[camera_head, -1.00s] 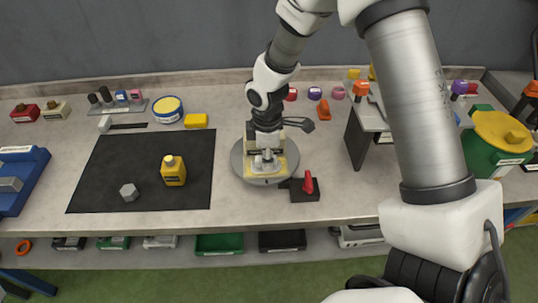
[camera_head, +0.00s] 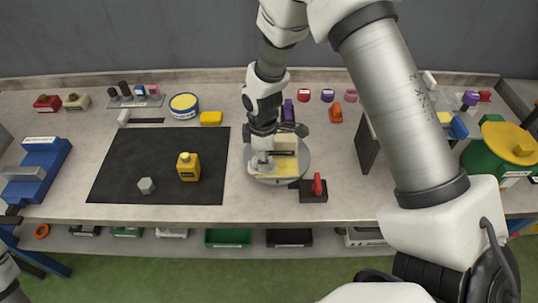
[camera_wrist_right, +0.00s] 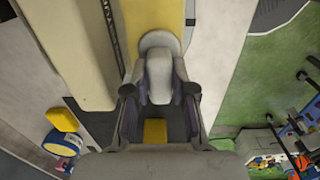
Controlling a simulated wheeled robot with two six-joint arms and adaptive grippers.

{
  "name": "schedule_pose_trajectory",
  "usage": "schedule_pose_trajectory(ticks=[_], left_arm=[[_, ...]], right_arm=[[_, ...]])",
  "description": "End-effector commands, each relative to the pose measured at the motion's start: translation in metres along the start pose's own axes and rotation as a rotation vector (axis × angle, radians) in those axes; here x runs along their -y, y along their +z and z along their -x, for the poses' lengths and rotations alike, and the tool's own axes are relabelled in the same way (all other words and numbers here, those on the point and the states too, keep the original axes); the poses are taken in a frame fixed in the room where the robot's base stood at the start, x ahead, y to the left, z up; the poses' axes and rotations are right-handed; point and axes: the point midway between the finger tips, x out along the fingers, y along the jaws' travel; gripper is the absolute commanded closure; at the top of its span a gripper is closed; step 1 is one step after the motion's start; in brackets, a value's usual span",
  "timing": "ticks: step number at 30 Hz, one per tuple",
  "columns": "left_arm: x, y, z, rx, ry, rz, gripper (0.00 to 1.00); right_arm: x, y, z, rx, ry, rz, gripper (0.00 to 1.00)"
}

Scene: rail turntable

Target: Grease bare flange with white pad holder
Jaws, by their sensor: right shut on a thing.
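My right gripper (camera_head: 262,157) is over the left side of the round grey turntable (camera_head: 301,172). It is shut on the white pad holder, whose pale rounded body (camera_wrist_right: 160,68) shows between the fingers in the right wrist view. The pad holder's front end is at a yellow strip (camera_wrist_right: 157,14) of the rail piece; I cannot tell whether it touches. The rail piece also has a raised cream block (camera_wrist_right: 72,45) beside the strip. In the head view the block (camera_head: 286,144) stands behind the yellow surface (camera_head: 287,169). My left gripper is not in view.
A red-handled black block (camera_head: 314,196) sits at the turntable's front right. A yellow bottle (camera_head: 188,170) and a grey hex piece (camera_head: 146,186) stand on the black mat (camera_head: 120,165). A blue-and-yellow tin (camera_head: 184,112) is behind. Bare bench lies between mat and turntable.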

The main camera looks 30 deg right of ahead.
Motion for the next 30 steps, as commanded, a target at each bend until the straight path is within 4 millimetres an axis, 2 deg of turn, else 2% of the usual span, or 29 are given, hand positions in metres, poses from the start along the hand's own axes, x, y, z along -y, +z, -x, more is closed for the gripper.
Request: schedule_pose_trajectory(ticks=[8,16,26,30], left_arm=[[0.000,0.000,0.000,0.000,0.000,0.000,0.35],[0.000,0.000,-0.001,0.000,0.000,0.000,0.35],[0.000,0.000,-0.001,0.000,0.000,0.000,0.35],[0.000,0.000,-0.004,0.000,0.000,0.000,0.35]], right_arm=[[0.000,0.001,0.000,-0.001,0.000,-0.001,1.00],[0.000,0.018,-0.002,-0.001,0.000,-0.001,1.00],[0.001,0.021,-0.002,0.000,-0.001,-0.001,1.00],[0.000,0.030,-0.002,-0.001,-0.002,-0.002,1.00]])
